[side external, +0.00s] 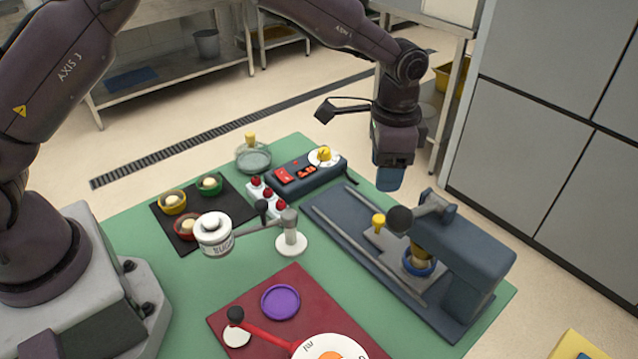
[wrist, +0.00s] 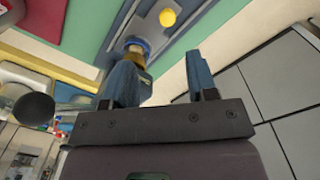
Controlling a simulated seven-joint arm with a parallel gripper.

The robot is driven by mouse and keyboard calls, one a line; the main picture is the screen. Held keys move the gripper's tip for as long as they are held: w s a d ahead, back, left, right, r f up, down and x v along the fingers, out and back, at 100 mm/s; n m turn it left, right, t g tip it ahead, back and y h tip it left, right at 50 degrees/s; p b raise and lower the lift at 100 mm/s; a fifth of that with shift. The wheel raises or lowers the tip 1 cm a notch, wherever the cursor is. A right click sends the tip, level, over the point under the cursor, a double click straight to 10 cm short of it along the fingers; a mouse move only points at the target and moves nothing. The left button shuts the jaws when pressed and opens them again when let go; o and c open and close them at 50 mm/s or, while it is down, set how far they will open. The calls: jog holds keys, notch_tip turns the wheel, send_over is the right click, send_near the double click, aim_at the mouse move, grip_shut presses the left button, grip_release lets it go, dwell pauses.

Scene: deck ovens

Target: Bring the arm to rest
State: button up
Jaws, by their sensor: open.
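My gripper (side external: 388,180) hangs from the arm above the back right edge of the green table in the side view, clear of everything below. In the wrist view its two blue fingers (wrist: 165,75) are spread apart with nothing between them. Below and in front of it is a blue-grey sliding press (side external: 462,262) on a long rail base. The press has a yellow knob (side external: 379,220), a dark ball handle (side external: 400,219) and a blue ring (side external: 418,267) under its head. The wrist view also shows the yellow knob (wrist: 168,18) and a dark round ball (wrist: 33,107).
A control box (side external: 300,174) with a yellow-knobbed dial and a lidded glass dish (side external: 253,158) stand at the back. A white jar (side external: 213,238) hangs on a swing arm. Small bowls sit on a black tray (side external: 233,205). A red mat (side external: 228,312) lies in front. Grey cabinets (side external: 545,130) stand right.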

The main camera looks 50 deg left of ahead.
jog(key=s+a+r+n+t, duration=0.2)
jog(key=s+a+r, duration=0.3)
jog(key=s, duration=0.4)
jog(key=s+a+r+n+t, duration=0.2)
jog(key=s+a+r+n, duration=0.1)
jog(key=s+a+r, duration=0.2)
jog(key=s+a+r+n+t, duration=0.1)
jog(key=s+a+r+n, duration=0.2)
jog(key=s, duration=1.1)
notch_tip(320, 180, up, 6)
jog(key=shift+a+f+t, duration=0.15)
jog(key=shift+a+t, duration=0.25)
jog(key=shift+a, duration=0.8)
